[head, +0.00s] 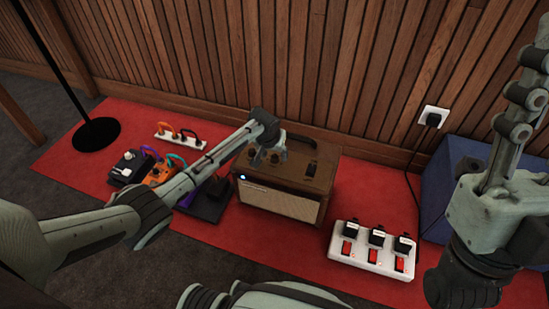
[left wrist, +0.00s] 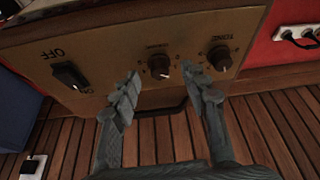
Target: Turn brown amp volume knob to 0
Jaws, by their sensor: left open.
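The brown amp (head: 280,203) stands on the red mat, its control panel on top. In the left wrist view the panel (left wrist: 110,50) shows upside down, with a middle knob (left wrist: 159,66), its label too small to read, and a tone knob (left wrist: 220,58) to its right. My left gripper (head: 270,142) is over the panel. In the left wrist view its open fingers (left wrist: 160,75) lie on either side of the middle knob; I cannot tell whether they touch it. My right gripper (head: 518,110) is raised at the right edge, its jaw opening unclear.
An on/off switch (left wrist: 70,75) sits on the panel beside the middle knob. A white power strip with red switches (head: 372,248) lies right of the amp. Several pedals (head: 160,172) lie to its left.

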